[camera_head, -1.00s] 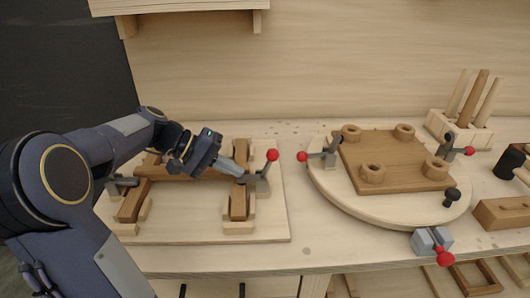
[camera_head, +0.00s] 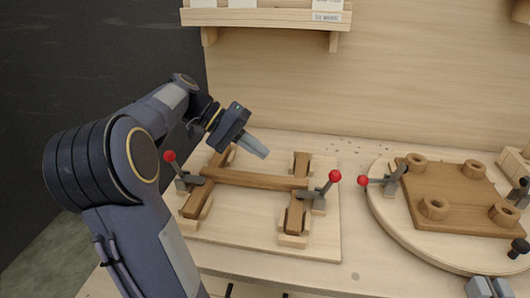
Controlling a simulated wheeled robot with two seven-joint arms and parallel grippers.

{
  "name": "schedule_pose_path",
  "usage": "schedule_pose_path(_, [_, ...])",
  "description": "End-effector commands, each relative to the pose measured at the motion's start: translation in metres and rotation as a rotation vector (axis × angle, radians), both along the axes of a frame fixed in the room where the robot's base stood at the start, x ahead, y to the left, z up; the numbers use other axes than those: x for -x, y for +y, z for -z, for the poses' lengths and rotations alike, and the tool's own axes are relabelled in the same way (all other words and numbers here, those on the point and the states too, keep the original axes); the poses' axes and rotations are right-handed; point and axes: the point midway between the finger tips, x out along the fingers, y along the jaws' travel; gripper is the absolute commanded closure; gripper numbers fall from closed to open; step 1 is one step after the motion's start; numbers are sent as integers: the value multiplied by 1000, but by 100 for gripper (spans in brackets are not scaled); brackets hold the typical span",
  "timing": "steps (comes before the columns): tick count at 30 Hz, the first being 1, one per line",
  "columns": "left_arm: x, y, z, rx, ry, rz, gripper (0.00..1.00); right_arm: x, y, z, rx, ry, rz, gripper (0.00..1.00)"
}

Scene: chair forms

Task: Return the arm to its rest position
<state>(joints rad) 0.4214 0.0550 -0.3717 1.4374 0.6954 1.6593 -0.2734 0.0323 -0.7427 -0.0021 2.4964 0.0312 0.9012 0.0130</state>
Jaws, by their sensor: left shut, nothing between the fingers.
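My left arm comes in from the left, and its gripper (camera_head: 258,150) hangs in the air above the back left of the wooden fixture board (camera_head: 260,240). The fingers are together with nothing between them, and they look apart from the wooden parts below. An H-shaped wooden frame (camera_head: 255,181) lies on the board. A toggle clamp with a red knob (camera_head: 170,156) stands at its left side, and another with a red knob (camera_head: 334,176) stands at its right.
A round wooden turntable (camera_head: 385,222) at the right carries a brown board with several round sockets (camera_head: 455,195). A red-knobbed clamp (camera_head: 363,181) stands at its left edge. A shelf (camera_head: 270,17) hangs on the back wall. Bare bench top lies between board and turntable.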

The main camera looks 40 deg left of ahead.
Motion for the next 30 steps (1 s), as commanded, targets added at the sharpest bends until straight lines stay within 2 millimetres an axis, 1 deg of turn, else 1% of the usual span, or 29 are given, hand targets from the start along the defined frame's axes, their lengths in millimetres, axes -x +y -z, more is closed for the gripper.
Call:
schedule_pose_path(14, [0, 0, 0, 0, 0, 0, 100, 0, 0, 0, 0, 0, 0, 100])
schedule_pose_path(17, [2, -5, -2, -4, 0, 3, 100, 0, 0, -2, 0, 0, 0, 100])
schedule_pose_path(20, [13, -28, -7, -31, 6, 14, 100, 0, 0, -10, 0, 0, 0, 100])
schedule_pose_path(23, [36, -70, -8, -101, 16, 40, 100, 0, 0, -23, 0, 0, 0, 100])
schedule_pose_path(24, [48, -89, -5, -143, 15, 54, 100, 0, 0, -28, 0, 0, 0, 100])
schedule_pose_path(26, [68, -115, 3, -220, 6, 77, 100, 0, 0, -36, 0, 0, 0, 100])
schedule_pose_path(27, [81, -131, 9, -274, -8, 93, 100, 0, 0, -41, 0, 0, 0, 100])
schedule_pose_path(30, [110, -162, 29, -410, -56, 131, 100, 0, 0, -51, 0, 0, 0, 100])
